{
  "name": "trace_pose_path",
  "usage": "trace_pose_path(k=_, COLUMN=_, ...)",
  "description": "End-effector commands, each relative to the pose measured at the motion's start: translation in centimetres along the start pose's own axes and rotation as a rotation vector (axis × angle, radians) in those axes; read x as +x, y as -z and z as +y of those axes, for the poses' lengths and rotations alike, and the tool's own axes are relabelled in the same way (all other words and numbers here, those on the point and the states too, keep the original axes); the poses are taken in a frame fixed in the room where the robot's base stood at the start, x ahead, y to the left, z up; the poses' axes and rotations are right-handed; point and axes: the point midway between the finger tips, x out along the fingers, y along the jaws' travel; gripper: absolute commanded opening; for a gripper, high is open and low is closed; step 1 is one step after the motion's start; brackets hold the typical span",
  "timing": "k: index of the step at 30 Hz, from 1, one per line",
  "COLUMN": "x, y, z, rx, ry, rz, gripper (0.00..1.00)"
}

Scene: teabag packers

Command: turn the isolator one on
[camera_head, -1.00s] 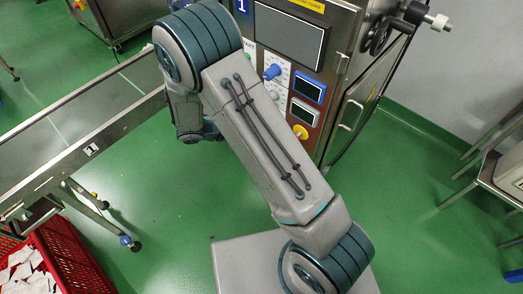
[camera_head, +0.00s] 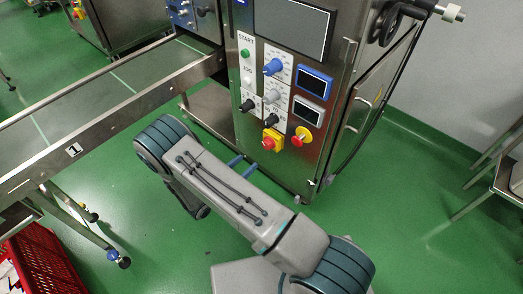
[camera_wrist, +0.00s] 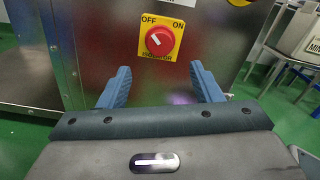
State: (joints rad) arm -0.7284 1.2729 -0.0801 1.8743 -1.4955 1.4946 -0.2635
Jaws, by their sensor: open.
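The isolator is a yellow plate (camera_wrist: 146,51) with a red rotary knob (camera_wrist: 160,41), marked OFF at left and ON at right in the wrist view. A pale mark on the knob seems to lean towards OFF. In the head view the isolator (camera_head: 272,140) is low on the machine's front panel. My gripper (camera_wrist: 160,75) is open and empty, its two blue fingers spread below and to either side of the isolator in the wrist view. They look apart from the knob. In the head view the fingers (camera_head: 242,166) are just below the panel's lower controls.
A red emergency button (camera_head: 301,136) sits right of the isolator. Dark knobs (camera_head: 248,105) and a blue knob (camera_head: 273,67) are above it. A conveyor (camera_head: 100,135) runs at left, with a red crate (camera_head: 40,262) below.

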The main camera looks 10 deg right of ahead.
Motion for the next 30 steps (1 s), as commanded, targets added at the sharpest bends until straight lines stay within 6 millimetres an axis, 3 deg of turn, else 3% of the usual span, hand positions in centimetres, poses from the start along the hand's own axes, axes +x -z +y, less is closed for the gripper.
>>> trace_pose_path(k=6, x=4.9, y=0.2, z=-0.1, rx=0.001, ry=0.005, rz=0.001, gripper=0.59)
trace_pose_path(k=12, x=8.1, y=0.2, z=0.0, rx=0.003, ry=0.003, rz=0.002, gripper=0.59)
trace_pose_path(k=18, x=9.5, y=0.1, z=0.0, rx=0.002, ry=0.002, rz=0.0, gripper=0.59)
trace_pose_path(k=26, x=9.6, y=0.0, z=0.0, rx=0.001, ry=0.001, rz=0.001, gripper=0.59)
trace_pose_path(k=27, x=9.6, y=0.0, z=0.0, rx=0.001, ry=0.001, rz=0.001, gripper=0.56)
trace_pose_path(k=30, x=9.6, y=0.0, z=0.0, rx=0.001, ry=0.001, rz=0.001, gripper=0.28)
